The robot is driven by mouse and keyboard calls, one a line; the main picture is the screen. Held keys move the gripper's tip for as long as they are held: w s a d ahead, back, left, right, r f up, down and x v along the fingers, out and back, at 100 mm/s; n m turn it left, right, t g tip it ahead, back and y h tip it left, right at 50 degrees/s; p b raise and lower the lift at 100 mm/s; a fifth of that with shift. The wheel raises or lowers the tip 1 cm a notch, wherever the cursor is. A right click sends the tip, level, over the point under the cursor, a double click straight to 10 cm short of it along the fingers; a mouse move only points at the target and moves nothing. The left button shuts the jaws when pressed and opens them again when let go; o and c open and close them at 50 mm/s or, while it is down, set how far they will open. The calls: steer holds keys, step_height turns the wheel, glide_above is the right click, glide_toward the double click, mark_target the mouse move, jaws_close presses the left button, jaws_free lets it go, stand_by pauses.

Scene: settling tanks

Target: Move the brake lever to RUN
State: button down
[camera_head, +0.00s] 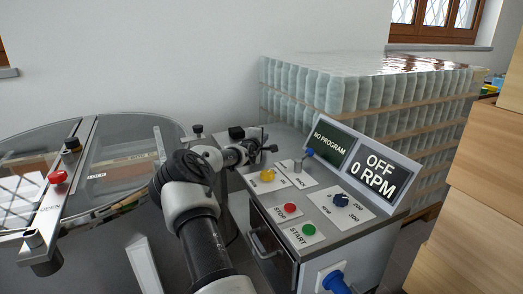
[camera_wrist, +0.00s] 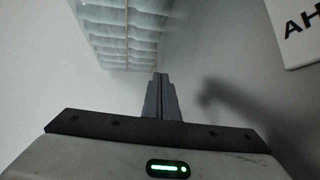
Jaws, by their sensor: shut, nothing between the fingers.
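The control desk (camera_head: 330,238) stands right of centre in the head view. A lever with a yellow knob (camera_head: 268,175) sits on a white plate at its back left; the lettering there is too small to read. A lever with a blue knob (camera_head: 309,152) stands behind and right of it, its plate partly hidden. I cannot read which is the brake lever or find the word RUN. My gripper (camera_head: 267,148) is above the desk's back left edge, near the yellow knob and apart from it. In the wrist view my gripper (camera_wrist: 161,76) is shut and empty.
The desk carries a red STOP button (camera_head: 290,209), a green START button (camera_head: 309,230), a dark blue dial (camera_head: 341,200) and a screen (camera_head: 377,178) reading OFF, 0 RPM. Stacked jars (camera_head: 370,85) stand behind. A round glass-lidded tank (camera_head: 125,150) is left. Boxes (camera_head: 485,190) stand right.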

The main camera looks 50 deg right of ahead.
steer(key=p+v, duration=0.2)
steer(key=v, duration=1.4)
steer(key=shift+s+a+r+p, duration=0.1)
steer(key=shift+a+p, duration=0.15)
steer(key=shift+p, duration=0.15)
steer(key=shift+s+a, duration=0.25)
steer(key=shift+a, duration=0.1)
